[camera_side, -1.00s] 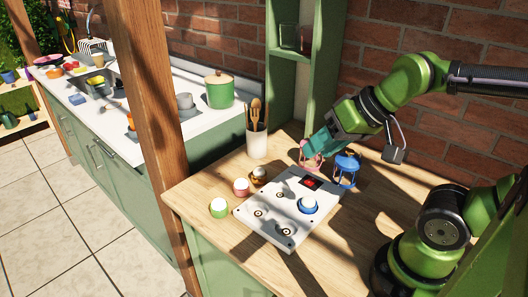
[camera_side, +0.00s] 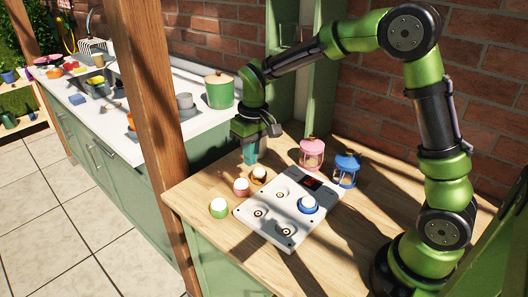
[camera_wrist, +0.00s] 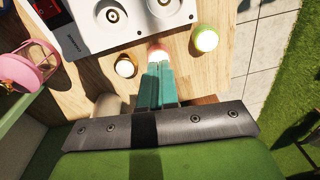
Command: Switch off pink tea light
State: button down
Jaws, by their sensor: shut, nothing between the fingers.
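The pink tea light (camera_side: 241,187) stands upright on the wooden table, between the green tea light (camera_side: 219,208) and the orange-brown tea light (camera_side: 259,175). In the wrist view the pink tea light (camera_wrist: 158,52) shows a pale, bright top just past my fingertips, its near side partly covered by them. My gripper (camera_side: 250,160) has teal fingers, pressed together and empty, pointing down behind the tea lights; they also show in the wrist view (camera_wrist: 156,70). I cannot tell whether the fingertips touch the pink tea light.
A white board (camera_side: 270,234) with round sockets and a dark red-marked display lies to the right, holding a blue tea light (camera_side: 308,205). A pink lantern (camera_side: 312,155) and a blue lantern (camera_side: 346,168) stand behind it. The front left table edge is close to the green tea light.

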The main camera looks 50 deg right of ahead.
aim_at(241, 180)
jog(key=shift+n+g, duration=0.3)
jog(key=shift+n, duration=0.2)
jog(key=w+f, duration=0.1)
jog(key=w, duration=0.1)
jog(key=w+f, duration=0.1)
jog(key=shift+w+d+f, duration=0.15)
jog(key=shift+w+f, duration=0.15)
jog(key=shift+w, duration=0.05)
jog(key=shift+w+d+r+h, duration=0.1)
jog(key=shift+w+r+h, duration=0.2)
jog(key=shift+w+r, duration=0.15)
jog(key=shift+r+n, duration=0.1)
jog(key=shift+n, duration=0.2)
jog(key=shift+f, duration=2.85)
jog(key=shift+f, duration=0.8)
notch_tip(241, 180, up, 8)
